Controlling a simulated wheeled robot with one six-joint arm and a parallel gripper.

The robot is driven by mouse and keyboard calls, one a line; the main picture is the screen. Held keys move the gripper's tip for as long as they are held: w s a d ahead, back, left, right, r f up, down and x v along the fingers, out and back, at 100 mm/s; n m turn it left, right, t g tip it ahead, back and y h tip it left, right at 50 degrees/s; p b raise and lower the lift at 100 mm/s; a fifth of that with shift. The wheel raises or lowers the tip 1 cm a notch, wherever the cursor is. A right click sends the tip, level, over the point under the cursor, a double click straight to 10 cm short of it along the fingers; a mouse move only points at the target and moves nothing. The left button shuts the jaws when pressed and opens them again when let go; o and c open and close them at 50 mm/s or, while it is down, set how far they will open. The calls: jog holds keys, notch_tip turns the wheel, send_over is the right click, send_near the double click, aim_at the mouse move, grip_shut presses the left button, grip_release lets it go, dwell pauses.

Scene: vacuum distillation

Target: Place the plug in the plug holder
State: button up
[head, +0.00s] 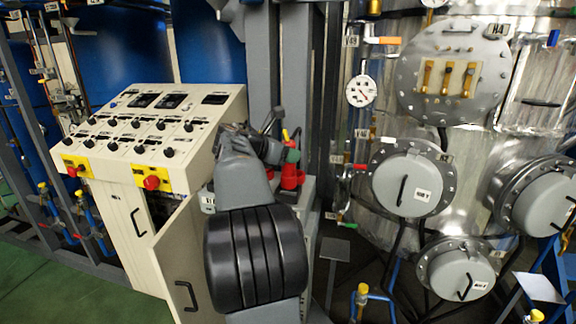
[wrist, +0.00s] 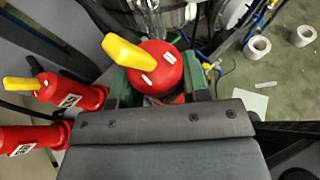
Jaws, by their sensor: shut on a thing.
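In the wrist view my gripper (wrist: 159,88) has its green fingers on both sides of a red, round-topped plug (wrist: 150,75) with a yellow handle, and is shut on it. The plug's lower part is hidden behind my gripper. In the head view my gripper (head: 290,150) is beyond my dark arm links, with red parts (head: 291,178) just below it. I cannot tell there which red part is the held plug. I cannot make out the plug holder with certainty.
Two red cylinders lie left of my gripper in the wrist view; the upper one (wrist: 70,92) has a yellow handle. A control panel (head: 150,125) stands left in the head view. A metal vessel with round hatches (head: 413,185) is at right. Green floor (head: 100,285) shows lower left.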

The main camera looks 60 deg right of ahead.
aim_at(288, 165)
jog(key=shift+d+f, duration=0.15)
jog(key=shift+f, duration=0.1)
jog(key=shift+w+d+f, duration=0.1)
jog(key=shift+f, duration=0.75)
jog(key=shift+w+d+f, duration=0.1)
jog(key=shift+f, duration=0.75)
jog(key=shift+s, duration=0.1)
jog(key=shift+f, duration=0.15)
jog(key=o, duration=1.1)
jog(key=shift+f, duration=0.1)
